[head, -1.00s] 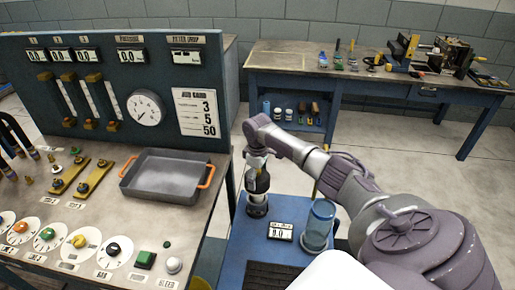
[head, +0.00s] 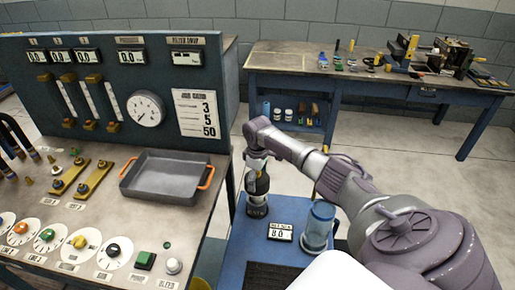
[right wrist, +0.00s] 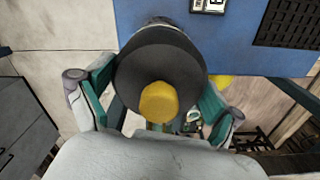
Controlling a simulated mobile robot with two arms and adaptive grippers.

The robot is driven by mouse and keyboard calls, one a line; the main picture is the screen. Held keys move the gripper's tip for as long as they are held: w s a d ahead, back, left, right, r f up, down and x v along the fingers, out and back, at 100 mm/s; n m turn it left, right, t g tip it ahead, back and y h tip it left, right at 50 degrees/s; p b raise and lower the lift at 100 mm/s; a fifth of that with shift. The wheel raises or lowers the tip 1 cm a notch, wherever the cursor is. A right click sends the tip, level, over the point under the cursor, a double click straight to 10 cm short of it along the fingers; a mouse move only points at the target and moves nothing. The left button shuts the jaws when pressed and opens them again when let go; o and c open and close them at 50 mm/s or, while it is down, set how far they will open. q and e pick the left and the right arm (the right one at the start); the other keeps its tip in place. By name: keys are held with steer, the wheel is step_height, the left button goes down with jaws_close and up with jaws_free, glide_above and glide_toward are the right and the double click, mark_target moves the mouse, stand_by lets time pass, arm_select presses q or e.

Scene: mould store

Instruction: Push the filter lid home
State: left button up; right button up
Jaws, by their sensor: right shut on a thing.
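The filter lid (right wrist: 150,58) shows in the right wrist view as a dark round cap with a yellow knob on top. My right gripper (right wrist: 155,92) is shut on it, with one finger on each side. In the head view my right gripper (head: 257,182) points down over the dark filter housing (head: 257,209) on the blue stand. The gripper hides the lid's seat there, so I cannot tell how far in the lid sits. My left gripper is in neither view.
A small display (head: 281,232) and a clear blue jar (head: 319,226) stand right of the housing on the blue stand (head: 240,255). The control bench with a grey tray (head: 167,177) is at left. A workbench (head: 390,77) stands behind.

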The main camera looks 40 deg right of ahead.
steer(key=shift+f+b, duration=1.15)
steer(key=shift+f, duration=0.65)
steer(key=shift+s+f, duration=0.1)
steer(key=shift+f, duration=0.15)
steer(key=shift+s+a+f+b, duration=0.1)
steer(key=shift+f+b, duration=0.3)
steer(key=shift+b, duration=0.05)
steer(key=c, duration=0.4)
steer(key=shift+s+a+f, duration=0.1)
steer(key=shift+f, duration=0.25)
steer(key=shift+w+f+b, duration=0.2)
steer(key=shift+f+b, duration=0.1)
steer(key=shift+w+d+r, duration=0.1)
steer(key=shift+d, duration=0.1)
steer(key=shift+r, duration=0.1)
